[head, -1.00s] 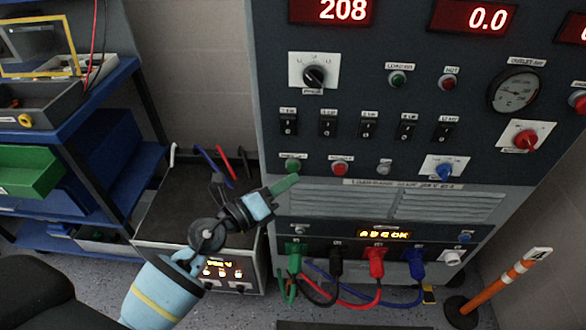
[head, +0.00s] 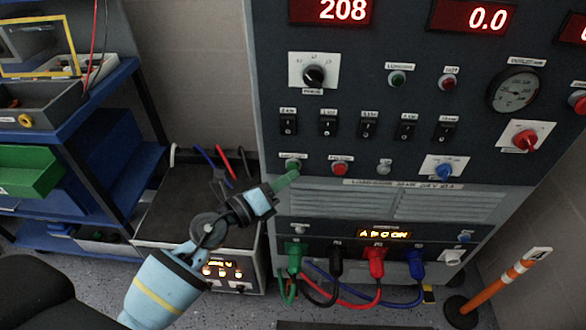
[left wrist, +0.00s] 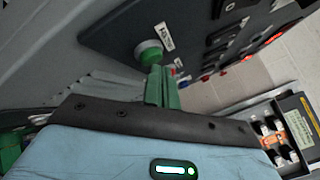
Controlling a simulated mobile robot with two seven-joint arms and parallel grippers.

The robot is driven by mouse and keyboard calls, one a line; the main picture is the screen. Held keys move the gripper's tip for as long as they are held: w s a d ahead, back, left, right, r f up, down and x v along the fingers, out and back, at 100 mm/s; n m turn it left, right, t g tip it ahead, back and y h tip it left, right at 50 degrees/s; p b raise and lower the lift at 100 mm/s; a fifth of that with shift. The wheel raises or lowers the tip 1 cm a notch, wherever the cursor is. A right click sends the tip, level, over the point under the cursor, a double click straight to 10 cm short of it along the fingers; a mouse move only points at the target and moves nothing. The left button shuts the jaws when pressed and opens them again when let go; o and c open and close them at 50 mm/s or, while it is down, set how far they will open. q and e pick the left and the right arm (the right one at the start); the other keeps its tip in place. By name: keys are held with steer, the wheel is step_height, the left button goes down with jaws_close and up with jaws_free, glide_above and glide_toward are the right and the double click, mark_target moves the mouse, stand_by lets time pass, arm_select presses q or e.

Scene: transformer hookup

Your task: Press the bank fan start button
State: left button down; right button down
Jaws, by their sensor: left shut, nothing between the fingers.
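The green fan start button (head: 293,165) is at the left end of the lower row on the dark load bank panel. A small label sits above it. My left gripper (head: 290,173) is shut and empty, with its green fingertips right at the button's lower edge. In the left wrist view, the green button (left wrist: 149,52) stands out from the panel beside a label, and the shut fingertips (left wrist: 160,82) reach up to its rim. I cannot tell whether they touch it or whether it is pressed in. My right gripper is not in view.
A red button (head: 339,169) sits right of the green one. Black switches (head: 328,125) line up above. Colored cable plugs (head: 376,257) are below.

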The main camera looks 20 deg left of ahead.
arm_select(q)
steer(key=shift+w, duration=0.2)
stand_by(0.3)
steer(key=shift+s, duration=0.1)
steer(key=shift+s+d+p, duration=0.2)
steer(key=shift+s+p, duration=0.2)
steer(key=shift+s, duration=0.35)
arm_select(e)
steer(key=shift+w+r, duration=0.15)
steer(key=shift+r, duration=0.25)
arm_select(q)
steer(key=s+d+p, duration=0.1)
steer(key=s, duration=0.4)
steer(key=shift+s+d, duration=0.35)
steer(key=shift+s, duration=0.05)
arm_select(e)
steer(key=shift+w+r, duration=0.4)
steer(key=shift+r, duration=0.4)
